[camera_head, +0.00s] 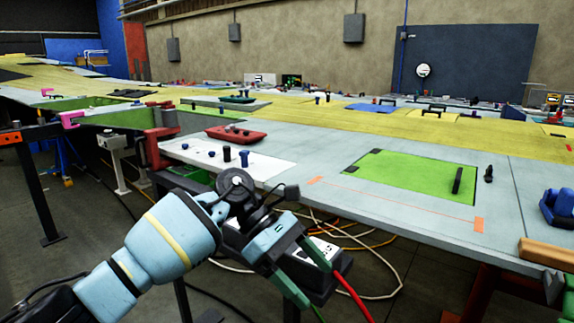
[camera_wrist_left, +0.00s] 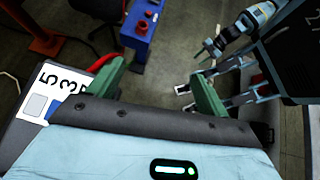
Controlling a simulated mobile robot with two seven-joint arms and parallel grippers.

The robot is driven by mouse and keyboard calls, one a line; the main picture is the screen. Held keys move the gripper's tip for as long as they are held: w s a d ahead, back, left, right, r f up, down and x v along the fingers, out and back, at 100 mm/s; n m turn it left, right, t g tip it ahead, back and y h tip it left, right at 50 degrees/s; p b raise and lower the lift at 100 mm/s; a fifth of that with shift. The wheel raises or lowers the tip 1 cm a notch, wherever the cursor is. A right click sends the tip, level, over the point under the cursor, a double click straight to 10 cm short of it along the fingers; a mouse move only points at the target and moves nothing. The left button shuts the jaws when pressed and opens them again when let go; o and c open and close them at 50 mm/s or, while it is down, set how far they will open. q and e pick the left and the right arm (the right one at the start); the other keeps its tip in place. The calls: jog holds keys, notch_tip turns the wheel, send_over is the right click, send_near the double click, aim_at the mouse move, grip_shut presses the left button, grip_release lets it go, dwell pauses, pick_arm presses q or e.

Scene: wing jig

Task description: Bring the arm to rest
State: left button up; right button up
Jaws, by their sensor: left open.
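My left arm (camera_head: 160,250) comes in from the lower left in the head view, pale blue with a yellow band. Its gripper (camera_head: 316,284) is in front of the near edge of the wing jig, over the floor side, with its green fingers pointing down and to the right. In the left wrist view the two green fingers of the gripper (camera_wrist_left: 157,78) stand wide apart with nothing between them.
The wing panel (camera_head: 330,190) runs across behind the gripper, with a green patch (camera_head: 410,176), a red tray (camera_head: 236,135) and dark pegs on it. A red clamp (camera_head: 158,135) grips its edge. Cables (camera_head: 350,240) lie on the floor. A blue box (camera_wrist_left: 141,30) shows beyond the fingers.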

pick_arm(q)
jog(key=s+d+f+n+t+h+p, duration=0.35)
jog(key=s+d+f+n+h, duration=0.2)
jog(key=n+h, duration=0.75)
jog(key=s+a+f+n+t+y+p, duration=0.15)
jog(key=a+f+n+t+y, duration=0.35)
jog(key=n, duration=0.6)
jog(key=s+a+f+n+t+y, duration=0.3)
jog(key=a+f+n+t+y, duration=0.25)
jog(key=n, duration=0.45)
jog(key=s+a+f+n+t+y+p, duration=0.1)
jog(key=s+a+f+n+t+y, duration=0.2)
jog(key=a+n+t, duration=0.6)
jog(key=s+a+f+n+g+y, duration=0.2)
jog(key=s+a+f+n+g, duration=0.1)
jog(key=s, duration=0.5)
jog(key=s+a+f+n+g+y+p, duration=0.1)
jog(key=s+a+f+n+g+y, duration=0.1)
jog(key=s+f+n, duration=0.4)
jog(key=s+a+f+n+g+y+p, duration=0.1)
jog(key=s+a+f+n+g, duration=0.3)
jog(key=s, duration=0.6)
jog(key=shift+a+f+n+y, duration=0.35)
jog(key=shift+n+y, duration=0.35)
jog(key=shift+y, duration=0.15)
pick_arm(e)
jog(key=w+r+t, duration=0.1)
jog(key=w+r, duration=0.4)
jog(key=r, duration=0.5)
jog(key=shift+d+t, duration=0.4)
